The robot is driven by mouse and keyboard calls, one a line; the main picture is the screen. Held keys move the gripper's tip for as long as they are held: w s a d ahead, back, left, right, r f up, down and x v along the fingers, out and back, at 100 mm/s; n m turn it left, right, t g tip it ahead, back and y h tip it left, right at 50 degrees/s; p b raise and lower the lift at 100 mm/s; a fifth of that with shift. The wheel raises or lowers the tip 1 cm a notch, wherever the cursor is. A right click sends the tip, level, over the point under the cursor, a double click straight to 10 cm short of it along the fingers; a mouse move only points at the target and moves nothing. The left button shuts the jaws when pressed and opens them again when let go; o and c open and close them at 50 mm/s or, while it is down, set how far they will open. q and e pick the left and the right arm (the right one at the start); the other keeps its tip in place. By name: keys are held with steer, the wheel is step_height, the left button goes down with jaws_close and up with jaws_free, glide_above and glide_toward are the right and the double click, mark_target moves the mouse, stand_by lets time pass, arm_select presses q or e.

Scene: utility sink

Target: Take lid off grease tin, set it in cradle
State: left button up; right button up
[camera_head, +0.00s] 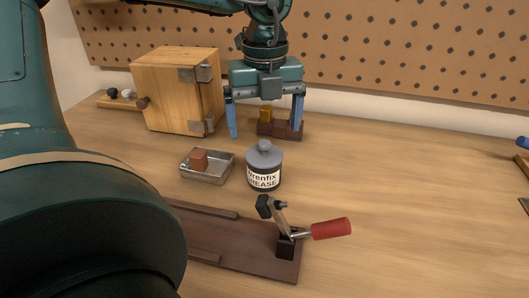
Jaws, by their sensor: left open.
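The grease tin (264,179) stands upright on the workbench near the middle, dark with a white label. Its grey lid (265,154), with a round knob, sits on top of it. My left gripper (265,136) points down with its two blue fingers wide apart and nothing between them. It appears above and slightly behind the tin, apart from the lid. A dark brown stepped wooden block (287,129) stands behind, partly covered by a finger. I cannot tell for sure whether this block is the cradle. My right gripper does not show.
A wooden box (170,92) with metal hinges stands at the back left. A metal tray (205,178) with a reddish block (199,160) lies left of the tin. A dark board (245,262) with a red-handled clamp (330,229) lies in front. The bench's right side is mostly clear.

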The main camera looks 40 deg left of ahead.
mark_target(265, 142)
arm_select(q)
step_height(265, 142, down, 5)
steer(key=shift+w+a+f, duration=0.1)
steer(key=shift+a, duration=0.05)
steer(key=shift+c, duration=0.3)
steer(key=c, duration=1)
